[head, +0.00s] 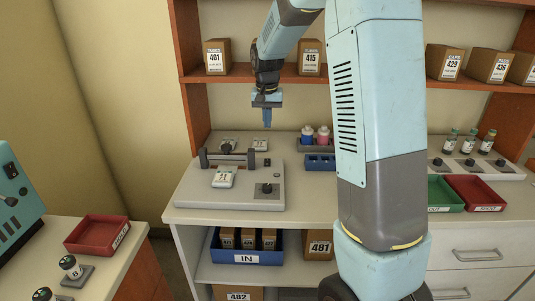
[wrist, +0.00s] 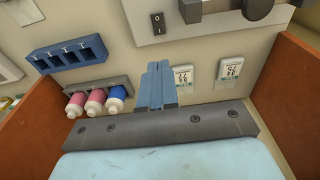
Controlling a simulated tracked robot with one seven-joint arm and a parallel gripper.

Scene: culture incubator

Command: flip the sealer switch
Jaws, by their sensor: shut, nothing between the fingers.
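The sealer (head: 240,190) is a pale flat machine on the counter, with a dark bar across its back and a dark knob at front right. Its switch (wrist: 157,23) is a small black rocker with white marks in the wrist view, and it shows as a small dark spot (head: 267,162) right of the bar in the head view. My gripper (head: 267,122) is shut and empty, fingers pointing down, above the counter behind the sealer. In the wrist view the blue fingertips (wrist: 157,72) are together, apart from the switch.
A white labelled pouch (head: 223,177) lies on the sealer's front. Behind it are two more labelled packs (wrist: 184,77). Bottles in a grey rack (head: 315,141) and a blue holder (head: 320,162) stand to the right. A shelf with boxes (head: 216,56) is above.

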